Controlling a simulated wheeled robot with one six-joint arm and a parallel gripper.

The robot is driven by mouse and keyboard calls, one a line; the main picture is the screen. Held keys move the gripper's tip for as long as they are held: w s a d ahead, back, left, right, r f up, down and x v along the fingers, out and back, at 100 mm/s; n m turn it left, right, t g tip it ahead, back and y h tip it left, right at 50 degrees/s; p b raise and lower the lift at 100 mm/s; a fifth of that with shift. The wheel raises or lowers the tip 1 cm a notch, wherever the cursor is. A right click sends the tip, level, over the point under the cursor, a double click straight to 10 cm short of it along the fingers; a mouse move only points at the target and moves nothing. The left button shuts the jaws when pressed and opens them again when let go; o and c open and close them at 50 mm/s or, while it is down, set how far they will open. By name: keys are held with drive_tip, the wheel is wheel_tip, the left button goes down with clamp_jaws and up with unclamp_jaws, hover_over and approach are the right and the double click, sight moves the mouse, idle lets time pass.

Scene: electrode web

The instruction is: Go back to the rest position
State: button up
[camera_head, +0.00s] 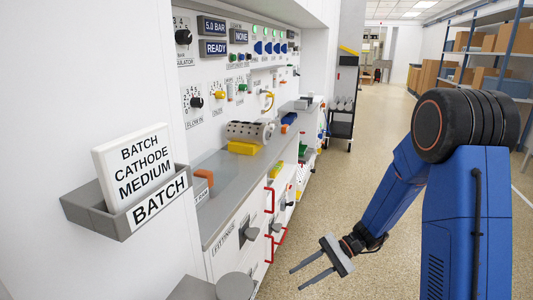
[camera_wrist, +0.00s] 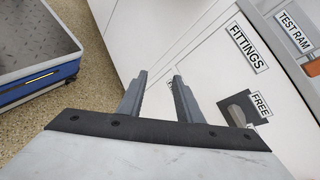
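My gripper (camera_head: 312,272) hangs low over the aisle floor in the head view, to the right of the white cabinet fronts. Its two grey fingers are spread apart with nothing between them. In the wrist view my gripper (camera_wrist: 160,88) also shows open and empty, with white cabinet panels beyond the fingertips. One panel carries a FITTINGS label (camera_wrist: 249,48). My blue arm reaches down from the right side of the head view.
A grey counter (camera_head: 235,185) with knobs and a yellow block (camera_head: 243,148) runs along the left. Red handles (camera_head: 269,200) stick out below it. A dark cart (camera_head: 343,105) stands farther back. Shelves (camera_head: 490,55) line the right. The aisle floor (camera_head: 375,130) is clear.

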drive_tip(key=s+d+r+n+t+h, duration=0.8)
drive_tip(key=s+d+r+h, duration=0.4)
drive_tip(key=s+d+r, duration=0.5)
drive_tip(key=shift+s+d+r+t+h, duration=0.3)
drive_tip(key=shift+s+d+t, duration=0.1)
drive_tip(key=shift+s, duration=1.45)
drive_tip(key=shift+c, duration=0.4)
